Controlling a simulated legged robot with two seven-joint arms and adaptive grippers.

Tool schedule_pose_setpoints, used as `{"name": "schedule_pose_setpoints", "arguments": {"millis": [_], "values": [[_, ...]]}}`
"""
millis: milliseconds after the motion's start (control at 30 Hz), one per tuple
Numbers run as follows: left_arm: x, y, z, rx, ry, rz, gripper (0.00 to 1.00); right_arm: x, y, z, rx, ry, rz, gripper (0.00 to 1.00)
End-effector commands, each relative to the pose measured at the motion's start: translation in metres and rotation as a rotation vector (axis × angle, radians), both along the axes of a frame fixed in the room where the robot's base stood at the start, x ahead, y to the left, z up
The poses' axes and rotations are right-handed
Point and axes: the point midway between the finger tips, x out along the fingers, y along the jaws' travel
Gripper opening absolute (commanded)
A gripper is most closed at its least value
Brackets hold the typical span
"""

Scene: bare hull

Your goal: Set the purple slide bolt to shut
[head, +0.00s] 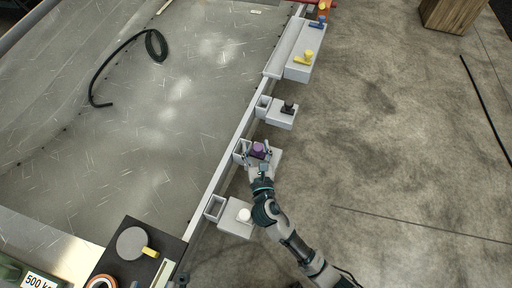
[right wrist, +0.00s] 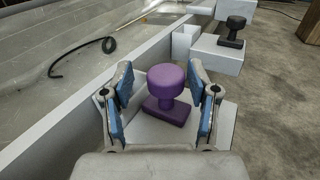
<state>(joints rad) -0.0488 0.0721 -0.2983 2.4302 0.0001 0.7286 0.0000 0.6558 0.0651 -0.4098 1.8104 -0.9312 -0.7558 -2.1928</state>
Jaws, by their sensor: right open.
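The purple slide bolt (head: 259,150) has a round knob on a square foot and sits on a light grey block at the hull's rim. In the right wrist view the purple bolt (right wrist: 168,92) stands upright between the fingers. My right gripper (head: 258,153) is open around the knob, with a gap on each side in the right wrist view (right wrist: 166,100). A hollow grey keeper (head: 241,151) stands at the left of the block, and the bolt appears apart from it. My left gripper is not in view.
A black hose (head: 156,46) lies in the hull. The floor at the right is mostly clear.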

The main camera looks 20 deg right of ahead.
Motion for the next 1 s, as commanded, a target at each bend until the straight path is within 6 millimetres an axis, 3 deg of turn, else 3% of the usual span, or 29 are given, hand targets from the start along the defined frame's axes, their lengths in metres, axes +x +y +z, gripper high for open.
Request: {"name": "schedule_pose_setpoints", "arguments": {"millis": [167, 533, 700, 1000], "values": [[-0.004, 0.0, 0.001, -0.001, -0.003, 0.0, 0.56, 0.001, 0.0, 0.016, 0.001, -0.004, 0.0, 0.59], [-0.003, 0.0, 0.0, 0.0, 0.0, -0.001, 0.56, 0.002, 0.002, 0.086, 0.0, -0.004, 0.001, 0.59], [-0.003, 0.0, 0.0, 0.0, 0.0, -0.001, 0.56, 0.001, 0.002, 0.098, -0.001, -0.001, 0.002, 0.59], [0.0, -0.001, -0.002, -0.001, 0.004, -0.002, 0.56, 0.001, 0.002, 0.099, -0.001, 0.0, 0.001, 0.59]]}}
